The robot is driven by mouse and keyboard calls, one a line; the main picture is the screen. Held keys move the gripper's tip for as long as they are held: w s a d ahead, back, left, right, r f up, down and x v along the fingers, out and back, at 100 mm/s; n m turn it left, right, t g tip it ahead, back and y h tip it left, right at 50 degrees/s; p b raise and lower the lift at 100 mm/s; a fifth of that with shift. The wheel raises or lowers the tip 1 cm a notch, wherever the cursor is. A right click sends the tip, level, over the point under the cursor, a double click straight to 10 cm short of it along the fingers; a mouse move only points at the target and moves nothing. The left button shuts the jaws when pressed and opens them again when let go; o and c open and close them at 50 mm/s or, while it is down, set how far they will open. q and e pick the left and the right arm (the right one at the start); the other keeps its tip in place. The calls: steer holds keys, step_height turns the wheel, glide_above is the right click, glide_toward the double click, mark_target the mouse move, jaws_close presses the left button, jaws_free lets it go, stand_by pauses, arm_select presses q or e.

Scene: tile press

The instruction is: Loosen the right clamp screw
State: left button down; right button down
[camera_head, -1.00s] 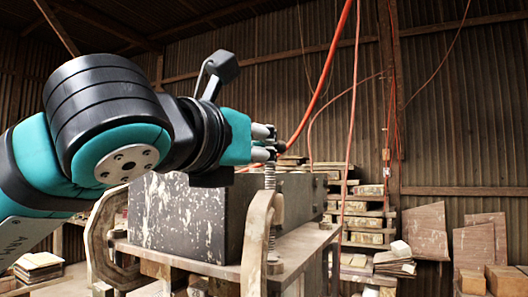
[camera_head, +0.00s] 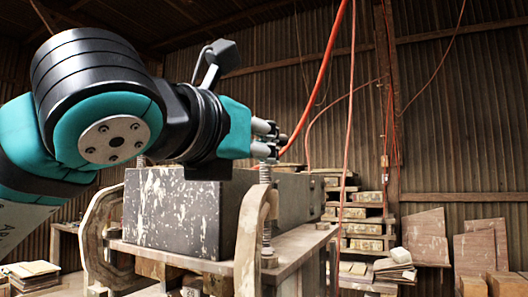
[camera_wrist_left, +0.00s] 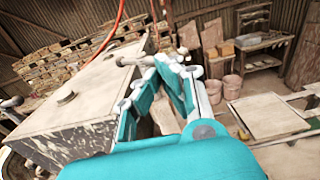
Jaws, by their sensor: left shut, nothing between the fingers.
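The right clamp screw (camera_head: 265,175) is a threaded rod standing upright in the right wooden clamp (camera_head: 249,240), at the front corner of the dark paint-flecked press block (camera_head: 175,210). My left gripper (camera_head: 277,138) is at the screw's top end, its fingers shut and empty. The fingers cover part of the screw's top; I cannot tell whether they touch it. In the left wrist view, my left gripper (camera_wrist_left: 168,64) has its fingertips beside a pale bar-like handle (camera_wrist_left: 133,60) at the block's edge. My right gripper is in neither view.
The left clamp (camera_head: 97,240) grips the other end of the block on the bench (camera_head: 200,264). A red hose (camera_head: 322,80) hangs behind my gripper. Stacked pallets (camera_head: 360,218) and leaning boards (camera_head: 425,235) stand at the back right.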

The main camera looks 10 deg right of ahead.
arm_select(q)
steer(key=b+v, duration=0.1)
steer(key=v, duration=0.1)
steer(key=b+v, duration=0.1)
steer(key=v, duration=0.1)
steer(key=shift+s+d, duration=0.1)
steer(key=shift+s, duration=0.35)
steer(key=b+v, duration=0.1)
steer(key=v, duration=0.1)
steer(key=b+v, duration=0.1)
steer(key=v, duration=0.1)
steer(key=shift+s+a+r, duration=0.1)
steer(key=shift+a+r, duration=0.1)
steer(key=shift+a, duration=0.25)
